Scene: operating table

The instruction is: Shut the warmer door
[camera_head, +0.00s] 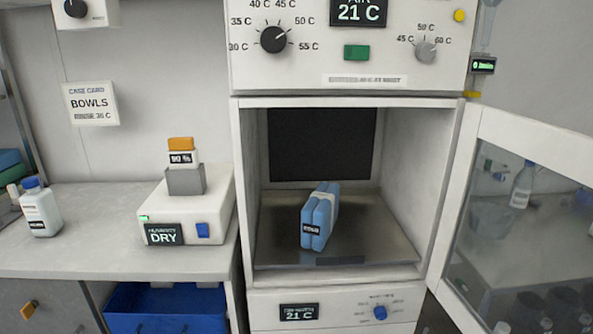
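The warmer (240,190) stands in the middle, a white cabinet with its upper compartment open at the front. Its door (474,150), a white frame with a glass pane, stands wide open on the right and runs out of the picture at the right edge. Inside the compartment a blue pack (319,215) with a white band and a dark label stands on the metal floor. A dark panel (320,145) covers part of the back wall. My gripper is not in view.
Left of the warmer, a counter (100,255) holds a white unit (208,205) reading DRY and a white bottle (40,210) with a blue cap. A blue bin (165,302) sits below. Dials and a green button (356,52) are above the compartment.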

